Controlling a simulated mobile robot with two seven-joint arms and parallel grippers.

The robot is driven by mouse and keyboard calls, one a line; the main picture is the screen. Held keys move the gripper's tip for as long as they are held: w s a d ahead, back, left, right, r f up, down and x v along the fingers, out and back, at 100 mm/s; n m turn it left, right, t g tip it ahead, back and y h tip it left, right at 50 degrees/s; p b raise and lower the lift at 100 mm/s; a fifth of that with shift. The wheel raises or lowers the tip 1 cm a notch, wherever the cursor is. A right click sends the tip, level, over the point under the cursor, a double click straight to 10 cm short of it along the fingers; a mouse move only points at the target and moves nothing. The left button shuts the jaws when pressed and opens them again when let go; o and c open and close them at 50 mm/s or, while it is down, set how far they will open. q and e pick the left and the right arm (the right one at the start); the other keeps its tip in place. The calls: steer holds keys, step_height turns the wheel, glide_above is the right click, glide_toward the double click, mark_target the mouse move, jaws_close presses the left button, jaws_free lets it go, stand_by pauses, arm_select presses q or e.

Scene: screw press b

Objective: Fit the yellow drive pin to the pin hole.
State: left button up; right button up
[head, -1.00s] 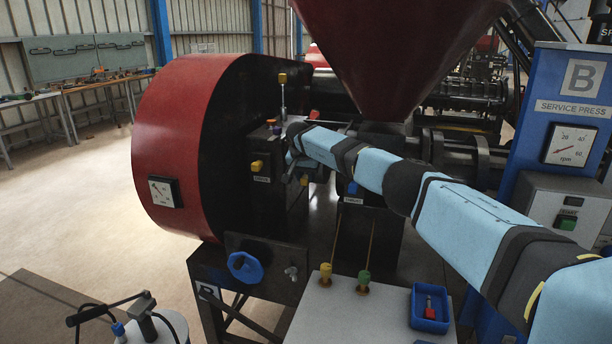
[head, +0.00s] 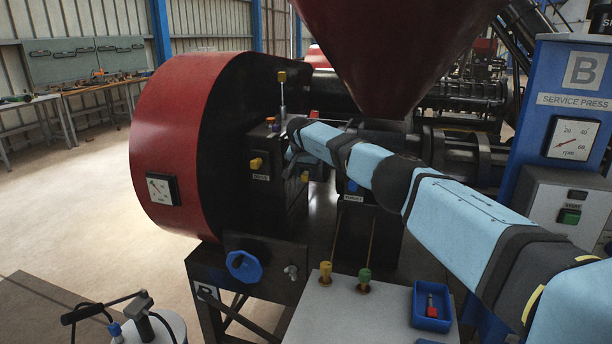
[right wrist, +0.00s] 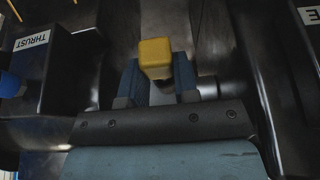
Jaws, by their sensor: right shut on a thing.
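My right gripper (right wrist: 157,75) is shut on a yellow square-headed piece, which I take to be the yellow drive pin (right wrist: 156,57). Its head shows between the two blue fingers in the right wrist view; the rest of it is hidden. In the head view my right arm reaches in from the right to the dark gearbox housing (head: 262,205) beside the red drum. The fingers there are mostly hidden by the wrist, and a small yellow patch shows just below it. I cannot make out the pin hole in either view. My left gripper is not in view.
A yellow knob (head: 255,163) sits on the housing's front. The red hopper (head: 392,50) hangs above my arm. The thrust block (right wrist: 28,75) with a blue knob is close at left in the wrist view. A grey table (head: 335,315) carries yellow and green-topped rods and a blue tray (head: 414,315).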

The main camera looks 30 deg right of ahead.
steer(key=shift+w, duration=0.1)
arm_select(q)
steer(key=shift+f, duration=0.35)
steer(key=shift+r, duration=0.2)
arm_select(e)
steer(key=o, duration=1)
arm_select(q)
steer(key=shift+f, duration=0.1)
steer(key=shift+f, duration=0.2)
arm_select(e)
steer(key=v, duration=1.4)
steer(key=shift+d, duration=0.2)
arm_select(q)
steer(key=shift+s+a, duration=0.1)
arm_select(e)
steer(key=shift+f, duration=0.1)
